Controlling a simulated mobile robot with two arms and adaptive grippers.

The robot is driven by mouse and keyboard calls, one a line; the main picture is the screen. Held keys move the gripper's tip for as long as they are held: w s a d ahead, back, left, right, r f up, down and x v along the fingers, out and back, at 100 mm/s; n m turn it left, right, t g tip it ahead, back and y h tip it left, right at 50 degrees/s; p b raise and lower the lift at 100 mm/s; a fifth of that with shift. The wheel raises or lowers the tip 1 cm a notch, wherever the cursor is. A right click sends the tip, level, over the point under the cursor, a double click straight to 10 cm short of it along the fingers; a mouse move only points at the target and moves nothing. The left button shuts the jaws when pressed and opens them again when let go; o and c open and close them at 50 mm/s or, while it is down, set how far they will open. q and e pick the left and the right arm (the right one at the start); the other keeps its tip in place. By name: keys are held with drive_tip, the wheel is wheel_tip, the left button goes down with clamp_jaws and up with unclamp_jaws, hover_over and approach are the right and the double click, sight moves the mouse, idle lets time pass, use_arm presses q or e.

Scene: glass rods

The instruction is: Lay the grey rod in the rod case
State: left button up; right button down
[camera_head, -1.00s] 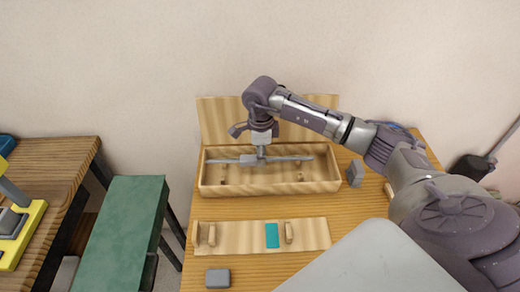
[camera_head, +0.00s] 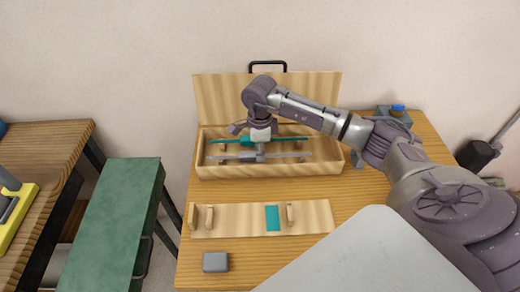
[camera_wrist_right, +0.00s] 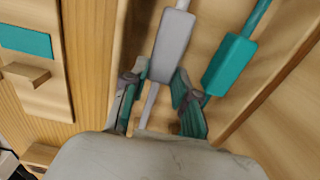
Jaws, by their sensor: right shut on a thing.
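The grey rod (camera_head: 290,156) runs left to right inside the wooden rod case (camera_head: 320,169), near its front wall. My right gripper (camera_head: 260,154) is above the case and shut on the rod's thicker grey middle block. In the right wrist view my right gripper (camera_wrist_right: 160,92) has its fingers on either side of the grey block (camera_wrist_right: 172,45). A teal rod (camera_head: 290,140) lies in the case behind the grey one. Its teal block (camera_wrist_right: 229,65) is close beside one finger. Whether the grey rod rests on the supports cannot be told. My left gripper is out of view.
The case lid (camera_head: 220,98) stands open behind, with a black handle (camera_head: 268,66). In front lies a wooden rack (camera_head: 245,220) with pegs and a teal patch (camera_head: 272,217). A grey block (camera_head: 215,262) is near the table's front edge. A green bench (camera_head: 115,215) stands left.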

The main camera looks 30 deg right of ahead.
drive_tip(key=shift+r, duration=0.1)
drive_tip(key=shift+r+p, duration=0.3)
drive_tip(key=shift+r, duration=0.25)
drive_tip(key=shift+f+b, duration=1.05)
idle(1.0)
drive_tip(key=c, duration=0.8)
unclamp_jaws()
drive_tip(key=shift+r, duration=0.1)
wheel_tip(320, 180, up, 12)
